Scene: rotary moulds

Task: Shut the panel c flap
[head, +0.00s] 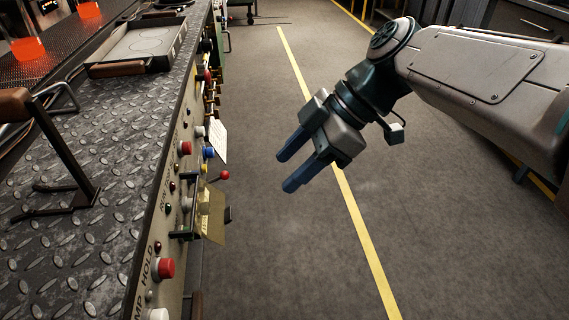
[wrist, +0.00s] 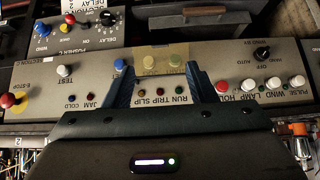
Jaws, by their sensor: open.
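A yellowish see-through flap (head: 213,218) stands out from the front of the control panel (head: 172,215) in the head view, so it looks open. I cannot read a label naming it panel c. In the wrist view a yellowish flap (wrist: 150,53) lies beyond my fingertips, with pale green buttons at it. My gripper (head: 285,172) is open and empty, with blue fingers apart, over the floor to the right of the panel and clear of the flap. It also shows in the wrist view (wrist: 162,84), its fingers on both sides of the lamps marked RUN TRIP SLIP.
A red-knobbed lever (head: 224,175) sticks out just above the flap, and a white tag (head: 217,141) hangs beyond it. A red HOLD button (head: 165,268) juts out nearer. A black bracket (head: 62,190) stands on the bench top. The floor (head: 260,255) right of the panel is free.

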